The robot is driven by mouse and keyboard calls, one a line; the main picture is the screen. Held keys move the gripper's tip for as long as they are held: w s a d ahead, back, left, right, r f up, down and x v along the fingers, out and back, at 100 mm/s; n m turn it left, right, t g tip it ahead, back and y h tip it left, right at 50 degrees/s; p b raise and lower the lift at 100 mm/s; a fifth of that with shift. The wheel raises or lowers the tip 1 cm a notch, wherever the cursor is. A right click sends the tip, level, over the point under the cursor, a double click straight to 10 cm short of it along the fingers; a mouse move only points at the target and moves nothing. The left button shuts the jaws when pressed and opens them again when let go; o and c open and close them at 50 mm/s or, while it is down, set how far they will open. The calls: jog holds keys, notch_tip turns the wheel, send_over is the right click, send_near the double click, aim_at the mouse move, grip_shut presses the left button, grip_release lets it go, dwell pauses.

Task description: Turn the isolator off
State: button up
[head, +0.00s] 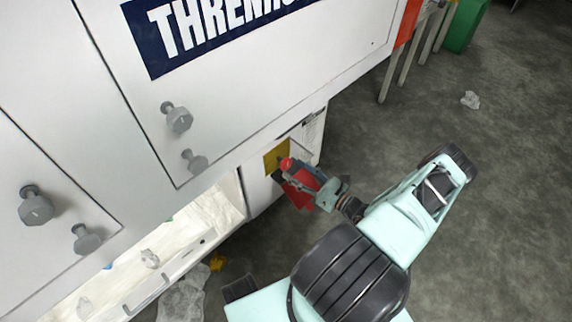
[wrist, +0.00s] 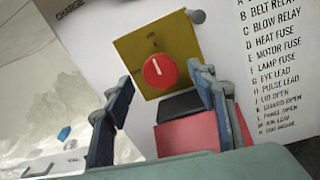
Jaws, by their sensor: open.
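The isolator is a round red knob (wrist: 159,71) on a yellow plate (wrist: 137,52), fixed to a white panel. A short white mark on the knob points up and slightly left; the small lettering on the plate is too blurred to read. My gripper (wrist: 159,76) is open in the wrist view, one finger low on each side of the knob's picture, with nothing between them. I cannot tell whether either finger touches the knob. In the head view the yellow plate (head: 275,158) shows beside my gripper (head: 291,173), which partly covers the knob area.
Below the plate a dark grey block and a red part (wrist: 188,136) stick out. A printed list (wrist: 275,70) is on the panel's right. The white machine (head: 225,75) with grey knobs overhangs on the left. Plastic film (head: 187,297) lies on the floor; floor at right is mostly clear.

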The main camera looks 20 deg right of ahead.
aim_at(288, 165)
jog(key=x, duration=0.5)
jog(key=shift+b, duration=0.35)
jog(key=c, duration=1.2)
jog(key=shift+o, duration=0.2)
